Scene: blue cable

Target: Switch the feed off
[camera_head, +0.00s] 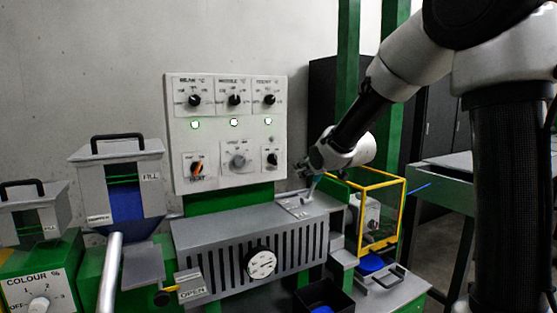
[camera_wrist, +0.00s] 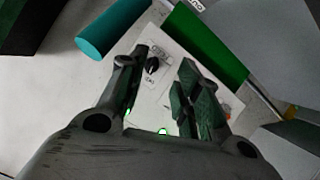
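A white control panel (camera_head: 225,130) stands upright behind the grey machine, with dials on top, lit green lamps and a lower row of knobs. The lower right black knob (camera_head: 272,159) has a small label that I cannot read clearly. An orange knob (camera_head: 197,168) and a grey knob (camera_head: 238,161) sit to its left. My gripper (camera_head: 308,166) is just right of the panel's lower right corner, mostly seen from behind. In the wrist view, my gripper (camera_wrist: 166,60) is open, and a black knob (camera_wrist: 152,65) shows between its fingers, nearer the left one. Contact cannot be told.
Below the panel is a grey slotted housing (camera_head: 250,240) with a round white dial (camera_head: 261,263). A yellow-framed guard (camera_head: 379,210) stands right of it. Hoppers (camera_head: 120,185) stand at the left. A teal cylinder (camera_wrist: 112,30) shows upper left in the wrist view.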

